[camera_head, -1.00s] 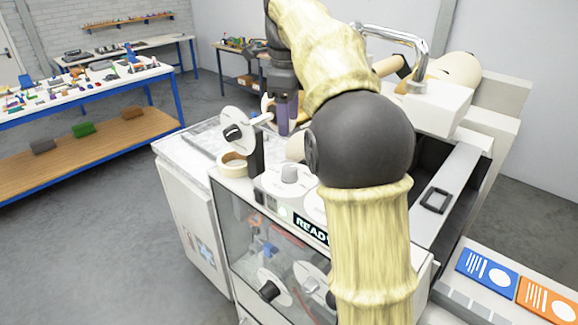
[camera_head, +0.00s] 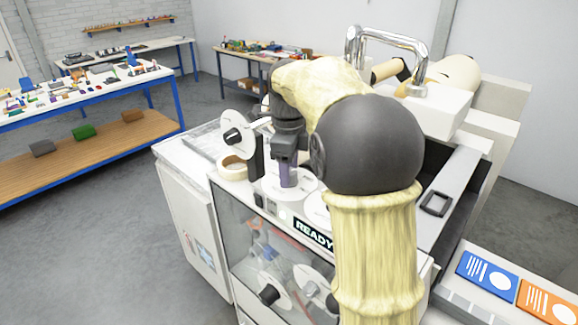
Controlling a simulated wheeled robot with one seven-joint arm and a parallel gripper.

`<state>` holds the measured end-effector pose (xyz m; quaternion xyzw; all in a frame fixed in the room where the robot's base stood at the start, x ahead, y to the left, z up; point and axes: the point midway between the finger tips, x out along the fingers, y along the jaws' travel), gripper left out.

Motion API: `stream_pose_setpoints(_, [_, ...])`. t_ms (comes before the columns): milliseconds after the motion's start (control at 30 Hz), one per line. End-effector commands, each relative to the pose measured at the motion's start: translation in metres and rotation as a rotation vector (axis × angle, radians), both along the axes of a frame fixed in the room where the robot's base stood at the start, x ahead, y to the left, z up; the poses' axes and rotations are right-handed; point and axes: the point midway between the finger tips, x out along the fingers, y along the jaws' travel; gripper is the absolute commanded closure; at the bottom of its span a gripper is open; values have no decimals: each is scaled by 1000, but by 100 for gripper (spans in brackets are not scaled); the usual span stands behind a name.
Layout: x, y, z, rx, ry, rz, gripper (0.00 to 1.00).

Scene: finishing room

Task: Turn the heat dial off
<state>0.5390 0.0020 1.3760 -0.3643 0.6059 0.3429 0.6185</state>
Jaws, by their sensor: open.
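The machine carries several dials with white round plates; I cannot read their labels, so I cannot tell which one is the heat dial. My gripper (camera_head: 288,178) points down over the top-panel dial plate (camera_head: 272,188), its purple-grey fingers open. They hide that dial's knob, so I cannot tell if they touch it. A second white plate (camera_head: 317,208) on the top panel is partly behind my arm. An upright dial with a black knob (camera_head: 233,135) stands to the left. Two more dials, one with a black knob (camera_head: 269,293), are on the front face.
A tape roll (camera_head: 234,168) lies left of my gripper. A display (camera_head: 313,235) shows "READY". A chrome handle (camera_head: 388,45) rises behind my arm. Blue (camera_head: 487,272) and orange (camera_head: 545,302) cards lie at lower right. Floor on the left is clear.

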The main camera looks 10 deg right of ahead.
Motion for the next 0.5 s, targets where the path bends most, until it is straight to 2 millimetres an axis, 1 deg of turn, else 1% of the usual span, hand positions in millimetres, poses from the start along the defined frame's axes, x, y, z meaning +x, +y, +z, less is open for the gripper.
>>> stream_pose_setpoints(167, [0, 0, 0, 0, 0, 0, 45])
stream_pose_setpoints(200, [0, 0, 0, 0, 0, 0, 47])
stream_pose_setpoints(267, [0, 0, 0, 0, 0, 0, 59])
stream_pose_setpoints(400, [0, 0, 0, 0, 0, 0, 86])
stream_pose_setpoints(433, [0, 0, 0, 0, 0, 0, 90])
stream_pose_setpoints(500, [0, 0, 0, 0, 0, 1, 90])
